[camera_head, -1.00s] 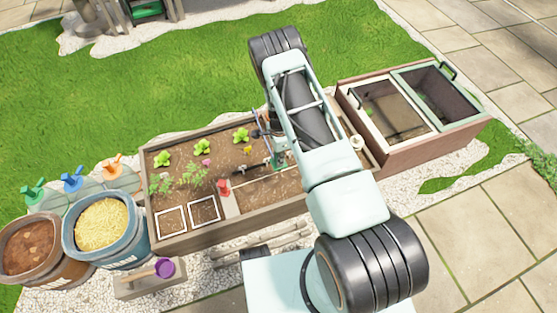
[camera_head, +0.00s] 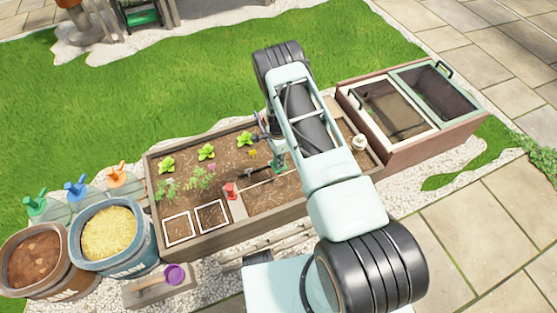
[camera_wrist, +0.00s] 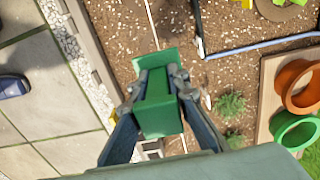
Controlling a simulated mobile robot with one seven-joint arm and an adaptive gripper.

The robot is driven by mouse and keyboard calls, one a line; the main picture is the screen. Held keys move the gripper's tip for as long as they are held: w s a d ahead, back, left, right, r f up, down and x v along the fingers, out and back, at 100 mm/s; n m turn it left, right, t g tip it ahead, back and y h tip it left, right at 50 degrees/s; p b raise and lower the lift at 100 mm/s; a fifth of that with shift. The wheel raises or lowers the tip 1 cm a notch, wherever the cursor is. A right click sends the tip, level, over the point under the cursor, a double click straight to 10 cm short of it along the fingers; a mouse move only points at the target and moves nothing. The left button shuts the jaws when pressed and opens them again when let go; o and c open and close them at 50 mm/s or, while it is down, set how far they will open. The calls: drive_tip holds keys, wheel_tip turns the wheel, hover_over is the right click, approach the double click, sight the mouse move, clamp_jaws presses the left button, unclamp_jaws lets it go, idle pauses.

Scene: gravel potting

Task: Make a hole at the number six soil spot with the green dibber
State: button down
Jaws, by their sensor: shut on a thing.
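The green dibber (camera_wrist: 160,105) is in my gripper (camera_wrist: 160,80), with one dark finger pressed on each side of its blocky green top. It also shows as a small green piece (camera_head: 279,167) below the arm in the head view. The dibber is over the brown soil of the wooden planting bed (camera_head: 240,231). Its tip is hidden under its top in the wrist view, so I cannot tell whether it touches the soil. I cannot make out a number six at any soil spot; my arm covers part of the bed.
A red object (camera_head: 230,190) stands on the divider in the bed. A blue rod (camera_wrist: 262,47) crosses the soil. Orange (camera_wrist: 298,86) and green (camera_wrist: 296,130) rings sit beside it. Lettuces (camera_head: 206,152) grow at the back. A lidded wooden frame (camera_head: 425,145) stands right.

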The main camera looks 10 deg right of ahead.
drive_tip(key=b, duration=0.4)
hover_over(279, 181)
wheel_tip(279, 181, down, 5)
drive_tip(key=shift+a+f, duration=0.1)
drive_tip(key=shift+f, duration=0.05)
drive_tip(key=shift+f+b, duration=0.65)
drive_tip(key=shift+f, duration=0.05)
drive_tip(key=shift+f, duration=0.1)
drive_tip(key=shift+f+b, duration=2.8)
drive_tip(key=shift+f, duration=0.1)
drive_tip(key=shift+r+p, duration=2.85)
drive_tip(key=shift+r, duration=2.25)
drive_tip(key=shift+r, duration=0.1)
drive_tip(key=shift+r+p, duration=1.35)
drive_tip(key=shift+r, duration=1.05)
